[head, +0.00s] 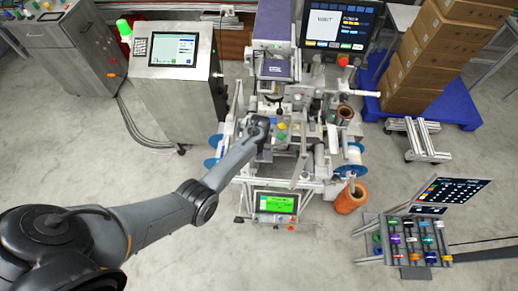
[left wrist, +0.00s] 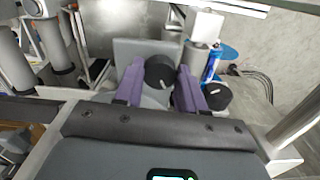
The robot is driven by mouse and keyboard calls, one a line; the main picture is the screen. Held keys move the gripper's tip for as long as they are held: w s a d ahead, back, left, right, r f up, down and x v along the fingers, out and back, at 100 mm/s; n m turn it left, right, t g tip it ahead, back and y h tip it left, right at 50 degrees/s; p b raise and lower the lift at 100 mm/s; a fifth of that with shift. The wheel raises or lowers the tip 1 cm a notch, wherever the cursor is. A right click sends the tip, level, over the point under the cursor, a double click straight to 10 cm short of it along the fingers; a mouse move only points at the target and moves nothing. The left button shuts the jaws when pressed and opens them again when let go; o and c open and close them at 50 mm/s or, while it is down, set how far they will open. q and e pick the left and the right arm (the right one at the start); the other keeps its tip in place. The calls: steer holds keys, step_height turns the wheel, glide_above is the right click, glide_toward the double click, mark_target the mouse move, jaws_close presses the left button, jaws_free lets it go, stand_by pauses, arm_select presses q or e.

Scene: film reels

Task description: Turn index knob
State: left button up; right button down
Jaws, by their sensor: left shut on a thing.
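The machine (head: 305,172) stands in the middle of the head view. My left arm reaches it from the lower left, and its gripper (head: 262,130) is at the machine's left front part. In the left wrist view the two purple fingers (left wrist: 160,86) stand on either side of a round black knob (left wrist: 159,70) with a pale index mark on it. The gripper is shut on this knob. A second black knob (left wrist: 217,95), also with a pale mark, sits just right of the right finger. In the head view the knobs are hidden by my gripper. My right gripper is not in view.
Yellow and green buttons (head: 282,130) are close to the right of my gripper. A steel cabinet with a screen (head: 173,49) stands at the left. A rack of coloured spools (head: 415,232) is at the lower right. Boxes (head: 440,50) are stacked on a blue pallet (head: 458,106).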

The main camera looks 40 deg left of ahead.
arm_select(q)
steer(key=n+p, duration=0.1)
steer(key=n, duration=0.3)
steer(key=shift+n, duration=0.9)
steer(key=shift+f, duration=0.1)
steer(key=o, duration=1.1)
steer(key=shift+c, duration=0.2)
steer(key=shift+r, duration=0.2)
